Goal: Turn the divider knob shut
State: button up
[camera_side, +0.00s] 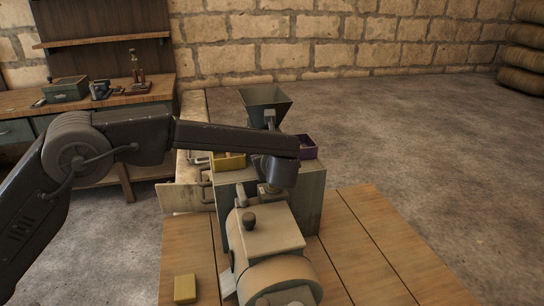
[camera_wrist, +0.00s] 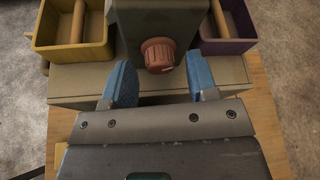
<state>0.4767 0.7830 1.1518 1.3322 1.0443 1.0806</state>
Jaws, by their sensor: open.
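The divider knob (camera_wrist: 157,54) is a ribbed, reddish-brown round knob on the front of a dark housing, at the top middle of the wrist view. My gripper (camera_wrist: 158,80) shows there with two blue-padded fingers spread apart, one to each side below the knob. The knob is ahead of the gap, and nothing is between the fingers. In the side view my arm reaches over the machine and its wrist (camera_side: 280,172) points down in front of the grey-green hopper (camera_side: 265,101). The knob and fingertips are hidden there.
A yellow bin (camera_wrist: 74,30) and a purple bin (camera_wrist: 228,28) flank the housing, each with a wooden bar. A motor with a drum (camera_side: 278,277) stands on the wooden table. A yellow block (camera_side: 185,288) lies at the front left. The table's right side (camera_side: 380,250) is clear.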

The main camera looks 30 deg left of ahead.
jog(key=shift+w+a, duration=0.1)
jog(key=shift+c, duration=0.3)
jog(key=c, duration=0.9)
jog(key=shift+o, duration=0.2)
jog(key=shift+n, duration=0.3)
jog(key=shift+f+n+t+h, duration=0.1)
jog(key=shift+n+t+h, duration=0.3)
jog(key=shift+n+t, duration=0.4)
jog(key=shift+f+n+t+h, duration=0.1)
jog(key=shift+n+t+h, duration=0.2)
jog(key=shift+n+t, duration=0.8)
jog(key=shift+n+g, duration=0.4)
jog(key=shift+n, duration=0.1)
